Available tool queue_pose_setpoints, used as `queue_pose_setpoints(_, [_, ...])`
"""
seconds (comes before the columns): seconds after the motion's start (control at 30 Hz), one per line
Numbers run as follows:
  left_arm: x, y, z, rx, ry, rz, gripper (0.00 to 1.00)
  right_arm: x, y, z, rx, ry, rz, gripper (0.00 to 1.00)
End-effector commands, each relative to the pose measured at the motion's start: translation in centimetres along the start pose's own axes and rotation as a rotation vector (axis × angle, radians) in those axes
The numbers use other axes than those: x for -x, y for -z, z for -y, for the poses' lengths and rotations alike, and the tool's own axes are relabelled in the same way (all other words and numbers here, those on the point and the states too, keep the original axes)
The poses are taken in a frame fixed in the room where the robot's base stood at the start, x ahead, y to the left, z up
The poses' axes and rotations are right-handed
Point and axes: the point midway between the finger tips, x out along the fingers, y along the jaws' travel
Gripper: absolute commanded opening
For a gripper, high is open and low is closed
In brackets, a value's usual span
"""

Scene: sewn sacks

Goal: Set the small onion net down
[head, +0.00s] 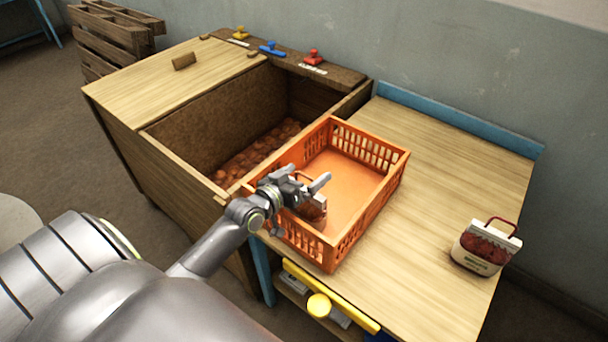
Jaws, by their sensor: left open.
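A small onion net (315,210) with reddish-brown contents is inside the orange crate (384,203), near its front left side. My left gripper (313,186) is open, directly above and beside this net, and hides part of it. I cannot tell whether the fingers touch it. My right gripper is not in view.
The crate stands on a wooden table (440,150) with a blue back edge. A wooden bin (190,125) holding loose brown onions adjoins it on the left. Yellow, blue and red stamp-like items sit on the bin's back ledge. The table between crate and right-hand net is clear.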

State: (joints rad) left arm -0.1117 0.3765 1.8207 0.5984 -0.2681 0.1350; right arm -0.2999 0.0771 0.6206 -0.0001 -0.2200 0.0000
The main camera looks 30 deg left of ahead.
Motion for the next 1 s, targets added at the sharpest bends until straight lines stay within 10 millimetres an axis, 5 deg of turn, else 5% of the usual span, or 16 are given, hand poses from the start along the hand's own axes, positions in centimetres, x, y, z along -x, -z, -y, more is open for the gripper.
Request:
queue_pose_setpoints(0.5, [10.0, -0.1, 0.1, -0.003, 0.002, 0.004, 1.0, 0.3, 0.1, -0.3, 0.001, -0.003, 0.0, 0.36])
queue_pose_setpoints(1.0, [11.9, -0.1, 0.1, -0.001, 0.0, 0.001, 1.0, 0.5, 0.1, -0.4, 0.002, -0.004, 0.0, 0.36])
